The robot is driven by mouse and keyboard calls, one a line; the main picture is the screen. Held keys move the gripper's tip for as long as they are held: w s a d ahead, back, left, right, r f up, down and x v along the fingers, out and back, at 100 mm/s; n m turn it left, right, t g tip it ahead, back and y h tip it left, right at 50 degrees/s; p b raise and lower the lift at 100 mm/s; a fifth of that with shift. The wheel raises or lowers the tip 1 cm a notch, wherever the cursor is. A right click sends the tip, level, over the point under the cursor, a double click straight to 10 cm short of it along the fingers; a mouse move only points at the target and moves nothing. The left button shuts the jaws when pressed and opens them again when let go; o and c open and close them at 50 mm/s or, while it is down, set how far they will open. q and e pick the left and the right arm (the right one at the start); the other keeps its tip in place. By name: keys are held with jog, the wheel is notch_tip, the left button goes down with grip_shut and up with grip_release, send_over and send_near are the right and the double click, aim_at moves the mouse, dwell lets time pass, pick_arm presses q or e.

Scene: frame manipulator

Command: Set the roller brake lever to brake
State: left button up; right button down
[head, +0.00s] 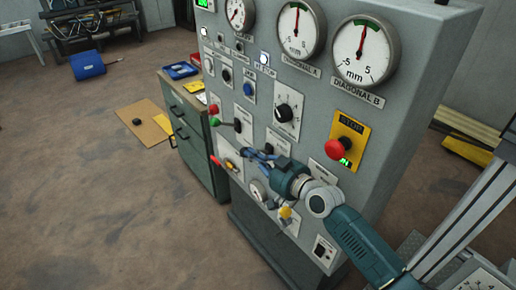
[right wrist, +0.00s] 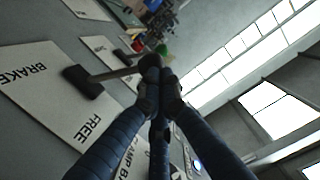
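The roller brake lever (right wrist: 118,74) stands out from a pale plate (right wrist: 45,107) marked BRAKE and FREE in the right wrist view. It has a black pivot block and a bar with a dark end. My right gripper (right wrist: 157,80) has its blue fingers drawn together, with dark tips around the lever's end. The fingers hide part of that end. In the head view my right gripper (head: 257,154) is at the plate (head: 279,143) on the panel front. I cannot tell exactly which mark the lever points to. My left gripper is not in view.
The grey panel (head: 420,60) carries gauges, knobs and a red stop button (head: 338,149). A green-knobbed lever (head: 216,121) and a red-handled lever (head: 216,160) lie close left of my gripper. A green cabinet (head: 190,130) stands beside the panel. The floor at left is mostly open.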

notch_tip(320, 180, down, 7)
jog(key=s+a+n+h+b, duration=0.1)
jog(key=n+b, duration=0.2)
jog(key=n, duration=0.2)
jog(key=shift+s+a+t, duration=0.2)
jog(key=shift+a+t, duration=0.2)
jog(key=shift+f, duration=0.4)
dwell(0.4)
dwell(0.5)
